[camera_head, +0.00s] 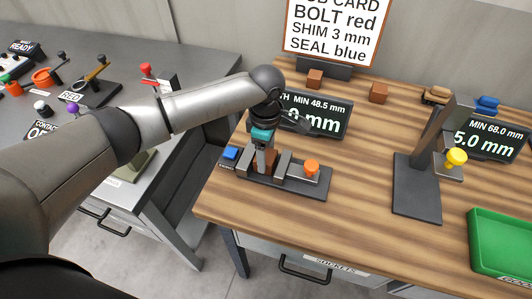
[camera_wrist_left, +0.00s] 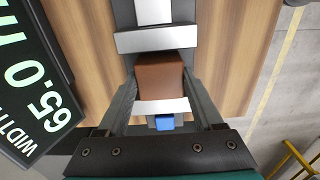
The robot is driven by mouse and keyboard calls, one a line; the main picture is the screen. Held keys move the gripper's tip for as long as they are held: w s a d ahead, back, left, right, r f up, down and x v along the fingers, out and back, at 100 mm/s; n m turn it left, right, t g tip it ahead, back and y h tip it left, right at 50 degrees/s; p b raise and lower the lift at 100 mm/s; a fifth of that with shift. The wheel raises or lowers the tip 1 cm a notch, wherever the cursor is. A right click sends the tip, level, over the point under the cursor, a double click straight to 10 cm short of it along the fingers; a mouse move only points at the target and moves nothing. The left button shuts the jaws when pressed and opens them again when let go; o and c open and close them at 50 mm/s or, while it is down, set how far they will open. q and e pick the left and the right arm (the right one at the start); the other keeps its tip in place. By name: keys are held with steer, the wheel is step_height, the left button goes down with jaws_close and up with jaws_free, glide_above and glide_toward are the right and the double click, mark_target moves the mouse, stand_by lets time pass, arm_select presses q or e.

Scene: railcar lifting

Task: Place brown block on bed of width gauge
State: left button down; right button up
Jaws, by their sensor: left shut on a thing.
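The width gauge (camera_head: 318,187) is a dark bed with grey metal jaws and an orange knob, near the table's left front edge. My left gripper (camera_head: 264,150) points down over its left part and is shut on a brown block (camera_head: 264,162). In the left wrist view the brown block (camera_wrist_left: 160,78) sits between my two fingers (camera_wrist_left: 160,98), with a pale jaw bar on either side of it. The block is low between the jaws; whether it touches the bed is hidden. My right gripper is not in view.
The width display (camera_head: 318,116) stands just behind the gauge; in the left wrist view it reads 65.0. Two more brown blocks (camera_head: 314,79) (camera_head: 378,92) are at the back. A stand with a yellow knob (camera_head: 455,157) and a green tray (camera_head: 502,238) are to the right.

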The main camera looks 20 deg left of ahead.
arm_select(q)
steer(key=shift+c, duration=0.2)
jaws_free()
steer(key=shift+f, duration=0.1)
step_height(320, 180, up, 12)
steer(key=p, duration=0.2)
stand_by(0.3)
